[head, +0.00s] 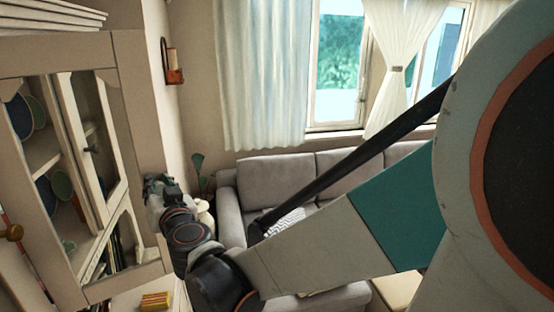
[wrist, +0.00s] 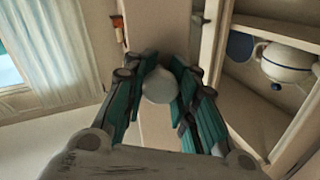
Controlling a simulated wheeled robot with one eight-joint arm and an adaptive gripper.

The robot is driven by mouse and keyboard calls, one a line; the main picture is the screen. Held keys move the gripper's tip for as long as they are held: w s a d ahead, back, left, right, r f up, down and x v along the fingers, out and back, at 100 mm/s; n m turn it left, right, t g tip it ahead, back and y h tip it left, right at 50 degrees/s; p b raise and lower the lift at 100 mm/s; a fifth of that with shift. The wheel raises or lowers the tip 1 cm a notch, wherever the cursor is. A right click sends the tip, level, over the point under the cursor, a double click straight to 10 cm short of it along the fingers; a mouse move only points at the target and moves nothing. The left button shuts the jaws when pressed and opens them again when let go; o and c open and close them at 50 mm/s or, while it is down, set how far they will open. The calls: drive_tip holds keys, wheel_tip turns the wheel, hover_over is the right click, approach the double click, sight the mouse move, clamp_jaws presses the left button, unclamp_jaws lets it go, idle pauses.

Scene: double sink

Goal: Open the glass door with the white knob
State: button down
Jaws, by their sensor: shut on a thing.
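In the wrist view, the white knob (wrist: 158,90) sits between the teal fingers of my gripper (wrist: 158,86), which is shut on it. The knob is on a pale upright of the glass door (wrist: 165,35). In the head view, the pale door frame (head: 132,130) stands at the left, and shelves with plates show through it. My gripper (head: 158,190) is at the right side of this frame, and the knob is hidden there. I cannot tell how far the door stands open.
Shelves (wrist: 285,28) with a white teapot (wrist: 287,62) show right in the wrist view. In the head view, another cabinet door has a dark knob (head: 91,149), and a brass knob (head: 13,232) is at far left. A grey sofa (head: 275,180) stands behind my arm.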

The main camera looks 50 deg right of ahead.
drive_tip(key=shift+s+a+m+h, duration=0.2)
drive_tip(key=shift+s+a+h, duration=0.1)
drive_tip(key=shift+s, duration=0.35)
drive_tip(key=shift+s+a+m+h, duration=0.2)
drive_tip(key=shift+s+a+h, duration=0.1)
drive_tip(key=shift+s, duration=0.35)
drive_tip(key=c, duration=1.3)
unclamp_jaws()
drive_tip(key=shift+g, duration=0.3)
drive_tip(key=shift+s, duration=0.1)
drive_tip(key=shift+v, duration=5.8)
drive_tip(key=shift+f, duration=0.1)
drive_tip(key=shift+a, duration=0.1)
